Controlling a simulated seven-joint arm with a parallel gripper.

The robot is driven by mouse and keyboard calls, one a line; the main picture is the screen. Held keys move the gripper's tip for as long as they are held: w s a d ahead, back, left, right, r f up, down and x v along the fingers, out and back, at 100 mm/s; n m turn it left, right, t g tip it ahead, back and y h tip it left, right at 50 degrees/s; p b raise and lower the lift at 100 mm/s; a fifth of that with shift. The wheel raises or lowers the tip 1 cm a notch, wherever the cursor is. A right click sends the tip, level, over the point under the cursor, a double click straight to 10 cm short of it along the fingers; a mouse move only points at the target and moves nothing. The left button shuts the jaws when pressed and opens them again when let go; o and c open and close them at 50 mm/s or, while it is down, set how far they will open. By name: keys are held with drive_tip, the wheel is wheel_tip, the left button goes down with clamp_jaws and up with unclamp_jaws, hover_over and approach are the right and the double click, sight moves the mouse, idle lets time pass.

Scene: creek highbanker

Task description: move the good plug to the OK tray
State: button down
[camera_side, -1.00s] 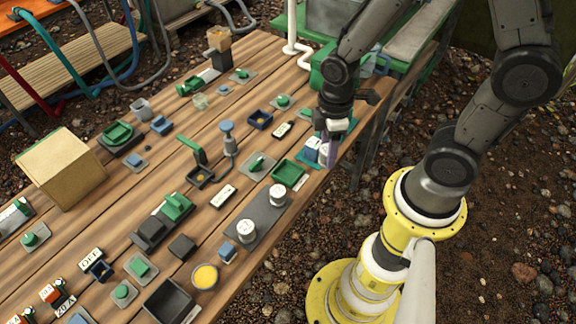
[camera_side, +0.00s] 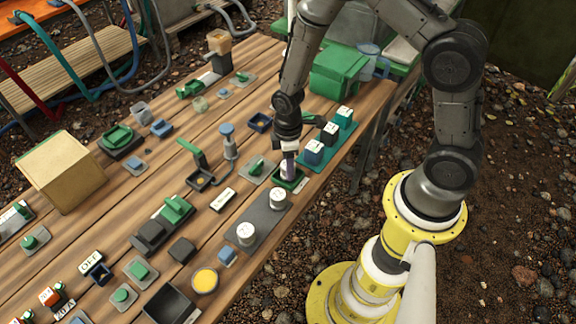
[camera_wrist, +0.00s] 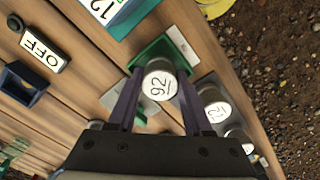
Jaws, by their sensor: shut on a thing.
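My gripper (camera_side: 287,170) is shut on a plug (camera_wrist: 158,82), a round piece with a white top marked with a two-digit number. The wrist view shows a finger on each side of it. The plug is at the small green tray (camera_wrist: 152,50), which also shows in the side view (camera_side: 296,186) under my fingers. I cannot tell whether the plug touches the tray floor. A small white label (camera_wrist: 182,43) lies beside the tray; I cannot read it. Two more white-topped plugs (camera_side: 278,198) (camera_side: 246,233) stand on a dark grey strip.
A teal rack (camera_side: 337,137) with blue, black and teal blocks stands behind the tray, near the table edge. The dark grey strip (camera_side: 262,215) lies in front of it. Many small parts crowd the wooden table.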

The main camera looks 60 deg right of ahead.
drive_tip(key=shift+f, duration=0.3)
drive_tip(key=shift+f, duration=0.1)
drive_tip(key=shift+c, duration=1.6)
unclamp_jaws()
drive_tip(key=s+r+m+t, duration=0.1)
drive_tip(key=s+r+m, duration=0.1)
drive_tip(key=r, duration=1)
drive_tip(key=s+r+m+t, duration=0.1)
drive_tip(key=s+r+m, duration=0.15)
drive_tip(key=r, duration=0.95)
drive_tip(key=s+d+r+m+t, duration=0.1)
drive_tip(key=s+r+m, duration=0.1)
drive_tip(key=s+r, duration=0.2)
drive_tip(key=s+r+m+t, duration=0.2)
drive_tip(key=s+r, duration=0.2)
drive_tip(key=s, duration=0.5)
drive_tip(key=shift+d+t, duration=0.3)
drive_tip(key=shift+d, duration=0.05)
drive_tip(key=shift+m, duration=0.25)
